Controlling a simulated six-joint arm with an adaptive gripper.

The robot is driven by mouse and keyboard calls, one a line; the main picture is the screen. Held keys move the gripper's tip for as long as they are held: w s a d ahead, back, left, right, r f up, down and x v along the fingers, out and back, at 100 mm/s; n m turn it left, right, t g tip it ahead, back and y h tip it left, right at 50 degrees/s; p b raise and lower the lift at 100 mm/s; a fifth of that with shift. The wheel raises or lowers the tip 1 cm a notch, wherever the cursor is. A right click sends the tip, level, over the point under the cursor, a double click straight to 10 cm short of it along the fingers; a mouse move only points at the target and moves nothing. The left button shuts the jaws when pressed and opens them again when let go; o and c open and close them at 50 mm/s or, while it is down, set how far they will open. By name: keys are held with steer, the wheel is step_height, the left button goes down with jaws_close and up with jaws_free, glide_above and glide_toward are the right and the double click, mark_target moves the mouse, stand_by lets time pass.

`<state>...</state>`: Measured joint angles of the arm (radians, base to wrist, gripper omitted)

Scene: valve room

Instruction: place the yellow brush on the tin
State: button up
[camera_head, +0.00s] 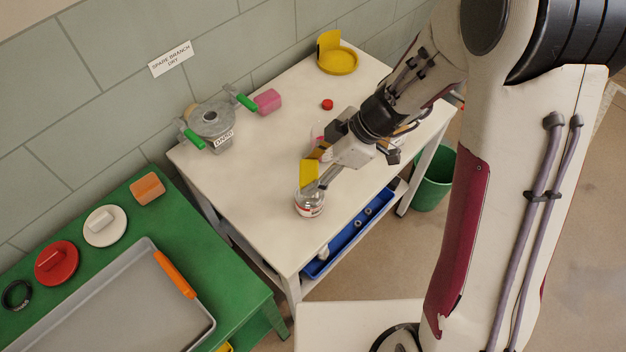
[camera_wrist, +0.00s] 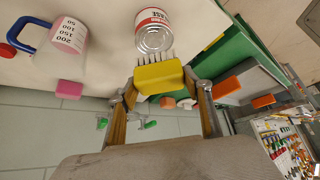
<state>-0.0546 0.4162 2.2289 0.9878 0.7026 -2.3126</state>
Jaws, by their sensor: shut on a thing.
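The yellow brush (camera_head: 309,172) is held in my gripper (camera_head: 318,172), which is shut on it. In the wrist view the brush (camera_wrist: 160,77) sits between the two fingers (camera_wrist: 165,95), with its pale bristles pointing toward the tin. The tin (camera_head: 310,204) is a small metal can with a white and red label, standing on the white table near its front edge. The tin also shows in the wrist view (camera_wrist: 153,32), just past the bristles. In the head view the brush is at the tin's top; I cannot tell whether they touch.
A measuring jug with a blue handle (camera_wrist: 68,37) stands near my gripper. The white table (camera_head: 265,210) also holds a pink block (camera_head: 267,101), a red cap (camera_head: 327,104), a grey valve (camera_head: 212,124) and a yellow holder (camera_head: 338,60). A green bench (camera_head: 240,302) stands left.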

mark_target(317, 178)
steer(key=shift+f, duration=0.3)
steer(key=shift+f, duration=1.85)
steer(key=shift+f, duration=0.15)
steer(key=o, duration=1.1)
steer(key=shift+o, duration=0.2)
steer(key=shift+v, duration=0.95)
steer(key=v, duration=1)
steer(key=shift+r, duration=0.2)
